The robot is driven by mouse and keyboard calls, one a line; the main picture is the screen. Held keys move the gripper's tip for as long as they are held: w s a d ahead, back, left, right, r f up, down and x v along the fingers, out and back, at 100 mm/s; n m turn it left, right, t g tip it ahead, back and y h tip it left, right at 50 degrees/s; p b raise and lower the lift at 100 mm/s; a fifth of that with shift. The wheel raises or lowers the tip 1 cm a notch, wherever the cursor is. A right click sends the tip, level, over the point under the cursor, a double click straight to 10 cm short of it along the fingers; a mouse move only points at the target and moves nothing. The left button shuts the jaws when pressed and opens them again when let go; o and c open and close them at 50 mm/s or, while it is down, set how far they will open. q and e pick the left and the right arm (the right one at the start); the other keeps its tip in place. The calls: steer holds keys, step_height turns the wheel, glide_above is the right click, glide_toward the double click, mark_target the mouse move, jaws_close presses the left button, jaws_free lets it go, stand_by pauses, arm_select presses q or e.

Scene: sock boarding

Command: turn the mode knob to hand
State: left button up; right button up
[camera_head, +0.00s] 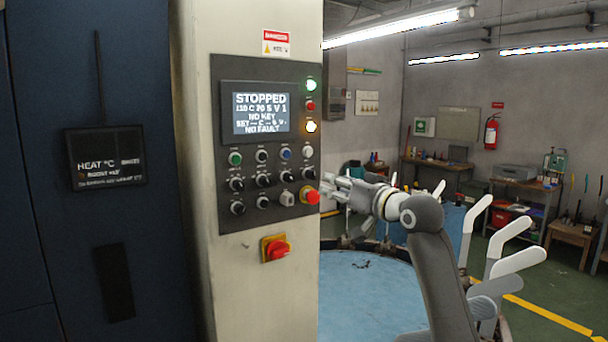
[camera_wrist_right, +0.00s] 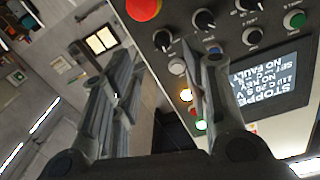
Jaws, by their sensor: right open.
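The control panel (camera_head: 225,165) stands on a pale cabinet column, with several black rotary knobs (camera_head: 264,180) in rows below the screen. Their labels are too small to read, so I cannot tell which is the mode knob. Knobs (camera_wrist_right: 205,20) also show along the top of the right wrist view. My right gripper (camera_head: 327,188) is at the panel's right edge, fingers pointing left, close to the red mushroom button (camera_head: 311,197). In the right wrist view the gripper (camera_wrist_right: 172,62) has its fingers spread with nothing between them. My left gripper is out of view.
The screen (camera_head: 261,114) reads STOPPED, NO KEY and NO FAULT. Green (camera_head: 311,85) and amber (camera_head: 311,127) lamps glow beside it. A red rotary switch (camera_head: 277,249) on a yellow plate sits below the panel. A round blue table (camera_head: 365,290) lies below my right arm.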

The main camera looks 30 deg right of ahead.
mark_target(314, 175)
steer(key=w+p, duration=0.1)
steer(key=w, duration=0.1)
steer(key=w+r+p, duration=0.1)
steer(key=w+p, duration=0.1)
steer(key=shift+w+a+r, duration=0.1)
steer(key=shift+a+r, duration=0.05)
steer(key=w, duration=0.2)
steer(key=w+p, duration=0.1)
steer(key=shift+w+f, duration=0.15)
steer(key=shift+f, duration=0.1)
steer(key=shift+w+p, duration=0.4)
steer(key=shift+w, duration=0.5)
steer(key=shift+w+f, duration=0.15)
steer(key=shift+c, duration=0.9)
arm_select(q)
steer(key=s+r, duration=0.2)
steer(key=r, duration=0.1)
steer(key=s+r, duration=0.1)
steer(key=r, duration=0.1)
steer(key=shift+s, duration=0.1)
arm_select(e)
jaws_close()
